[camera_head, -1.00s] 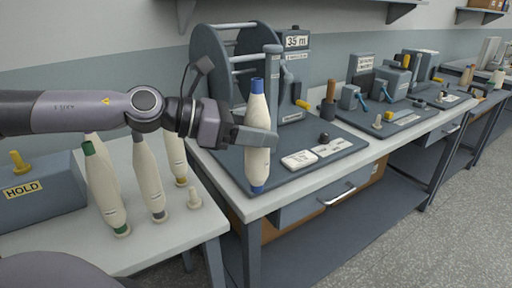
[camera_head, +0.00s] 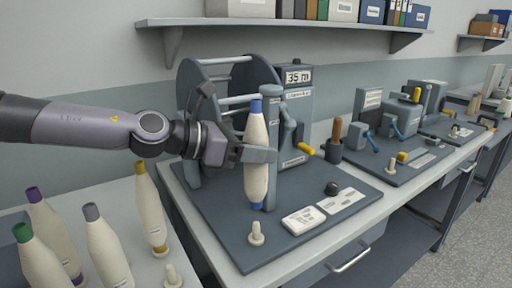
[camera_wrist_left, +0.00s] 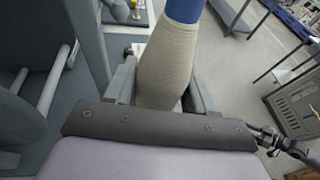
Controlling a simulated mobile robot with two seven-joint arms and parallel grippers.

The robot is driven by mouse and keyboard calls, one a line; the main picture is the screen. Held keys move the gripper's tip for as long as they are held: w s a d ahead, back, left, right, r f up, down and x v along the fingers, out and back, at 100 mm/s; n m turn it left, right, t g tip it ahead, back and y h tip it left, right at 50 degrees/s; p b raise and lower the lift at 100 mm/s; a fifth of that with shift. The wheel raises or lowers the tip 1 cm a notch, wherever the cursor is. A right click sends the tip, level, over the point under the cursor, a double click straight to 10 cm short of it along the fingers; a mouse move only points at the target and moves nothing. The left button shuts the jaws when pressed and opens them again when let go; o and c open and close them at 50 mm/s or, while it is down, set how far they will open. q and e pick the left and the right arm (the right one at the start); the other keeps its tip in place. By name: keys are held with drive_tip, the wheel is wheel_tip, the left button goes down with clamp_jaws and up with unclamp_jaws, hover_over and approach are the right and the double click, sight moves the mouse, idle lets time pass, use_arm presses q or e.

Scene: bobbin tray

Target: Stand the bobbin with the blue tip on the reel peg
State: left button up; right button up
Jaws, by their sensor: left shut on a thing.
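My left gripper (camera_head: 262,154) is shut on the bobbin with the blue tip (camera_head: 257,178), a cream-wound bobbin with blue at top and bottom. It is held upright over the dark base plate of the reel machine. In the left wrist view the same bobbin (camera_wrist_left: 168,60) sits between the fingers. A short cream peg (camera_head: 256,234) stands on the front of the base plate, below the bobbin and apart from it; I take it as the reel peg. Another cream peg (camera_head: 172,276) stands on the left table. My right gripper is not in view.
Bobbins with yellow (camera_head: 150,205), grey (camera_head: 107,245), purple (camera_head: 52,232) and green (camera_head: 38,262) tips stand on the left table. The reel frame (camera_head: 190,110), a post and a counter box (camera_head: 295,78) rise behind the held bobbin. White cards (camera_head: 303,220) and a black knob lie to the right.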

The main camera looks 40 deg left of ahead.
sight(256, 188)
use_arm(q)
drive_tip(key=shift+w+a, duration=0.15)
drive_tip(key=shift+w, duration=0.1)
drive_tip(key=shift+s+f+b, duration=0.1)
drive_tip(key=shift+f+b, duration=0.5)
drive_tip(key=shift+f, duration=0.25)
drive_tip(key=shift+f+b, duration=0.65)
drive_tip(key=shift+f, duration=0.65)
drive_tip(key=shift+f+b, duration=1.6)
drive_tip(key=shift+b, duration=0.2)
drive_tip(key=shift+f+b, duration=0.6)
drive_tip(key=shift+b, duration=0.05)
drive_tip(key=shift+f+b, duration=0.4)
drive_tip(key=o, duration=1.2)
